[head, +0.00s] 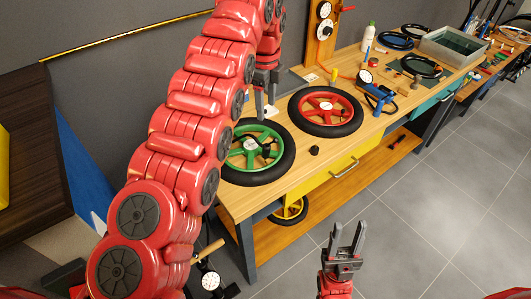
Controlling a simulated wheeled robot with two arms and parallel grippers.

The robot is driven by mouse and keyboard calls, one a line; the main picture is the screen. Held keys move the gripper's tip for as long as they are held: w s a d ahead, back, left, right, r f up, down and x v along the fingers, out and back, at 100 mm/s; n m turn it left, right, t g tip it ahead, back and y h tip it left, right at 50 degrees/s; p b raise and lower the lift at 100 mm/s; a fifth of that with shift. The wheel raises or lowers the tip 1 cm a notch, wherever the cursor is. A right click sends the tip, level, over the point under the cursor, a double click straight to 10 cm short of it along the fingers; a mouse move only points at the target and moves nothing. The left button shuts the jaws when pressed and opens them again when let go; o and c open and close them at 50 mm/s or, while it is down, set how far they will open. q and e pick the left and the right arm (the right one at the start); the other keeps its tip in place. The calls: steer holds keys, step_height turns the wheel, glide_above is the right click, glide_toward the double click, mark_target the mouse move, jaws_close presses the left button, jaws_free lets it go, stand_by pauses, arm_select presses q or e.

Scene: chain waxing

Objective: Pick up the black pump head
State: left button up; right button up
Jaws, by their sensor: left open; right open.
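A small black piece (314,150), which looks like the pump head, lies on the wooden bench (310,172) near its front edge, between the green wheel and the red wheel. My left gripper (265,112) points down above the bench, behind the green wheel (238,160). It is open and empty, up and to the left of the black piece and apart from it. My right gripper (345,232) is open and empty, pointing up over the floor in front of the bench. My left arm hides part of the bench's left end.
A red wheel (347,112) with a black tyre lies right of the green one. A blue device (376,92) stands beyond it, with a white bottle (368,38) and a grey bin (453,38) farther back. The tiled floor (430,210) at right is clear.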

arm_select(q)
steer(key=b, duration=0.1)
glide_above(266, 144)
step_height(266, 144, down, 5)
steer(key=shift+s+d+f+p, duration=0.1)
steer(key=shift+f+p, duration=0.25)
steer(key=shift+f, duration=0.15)
step_height(266, 144, down, 6)
steer(key=shift+r+p, duration=0.1)
steer(key=shift+p, duration=1.1)
steer(key=shift+f+p, duration=0.6)
steer(key=shift+p, duration=0.05)
step_height(266, 144, down, 3)
steer(key=shift+s+f+p, duration=0.1)
steer(key=shift+f+p, duration=0.1)
steer(key=shift+p, duration=1.05)
steer(key=shift+f, duration=0.45)
jaws_close()
